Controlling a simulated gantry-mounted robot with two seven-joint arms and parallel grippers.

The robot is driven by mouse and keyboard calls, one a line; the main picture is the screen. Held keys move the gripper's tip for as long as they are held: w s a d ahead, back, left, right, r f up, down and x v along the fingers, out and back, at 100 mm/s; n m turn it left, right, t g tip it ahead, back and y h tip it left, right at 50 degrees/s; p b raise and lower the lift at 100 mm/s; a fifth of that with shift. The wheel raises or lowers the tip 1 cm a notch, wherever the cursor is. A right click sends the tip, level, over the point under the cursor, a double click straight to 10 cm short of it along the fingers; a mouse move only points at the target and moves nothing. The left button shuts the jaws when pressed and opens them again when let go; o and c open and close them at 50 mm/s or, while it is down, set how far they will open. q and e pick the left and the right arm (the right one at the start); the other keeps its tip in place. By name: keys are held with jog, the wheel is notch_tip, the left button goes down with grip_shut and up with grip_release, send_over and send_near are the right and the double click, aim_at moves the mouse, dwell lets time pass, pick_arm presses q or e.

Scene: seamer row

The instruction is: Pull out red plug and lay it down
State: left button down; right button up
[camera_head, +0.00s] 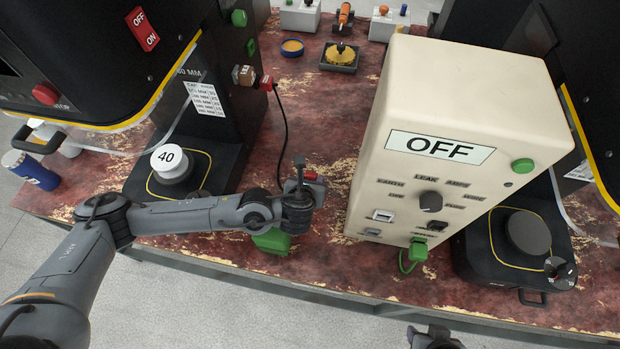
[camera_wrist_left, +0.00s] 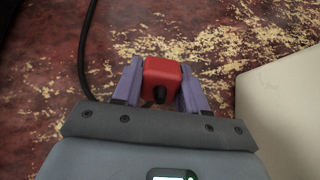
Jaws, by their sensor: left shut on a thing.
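The red plug (camera_head: 311,176) is between the fingers of my left gripper (camera_head: 302,187), over the table between the left machine and the cream tester box. In the left wrist view the red plug (camera_wrist_left: 161,76) sits between the two purple fingers (camera_wrist_left: 160,88), which are shut on it from both sides. Its height above the table is hard to tell. A black cable (camera_head: 284,130) runs from a red connector (camera_head: 266,83) on the left machine down to behind my left gripper. My right gripper (camera_head: 434,337) shows only partly at the bottom edge; its fingers are unclear.
The cream box (camera_head: 470,110) with an OFF label stands to the right, a green plug (camera_head: 418,249) in its front. A green object (camera_head: 271,240) lies under my left forearm. A weight marked 40 (camera_head: 170,162) stands left. Worn red tabletop (camera_head: 320,130) is bare behind the gripper.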

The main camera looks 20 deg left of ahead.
pick_arm(q)
jog(key=c, duration=0.5)
grip_release()
jog(key=shift+r, duration=0.15)
pick_arm(e)
jog(key=shift+r, duration=0.1)
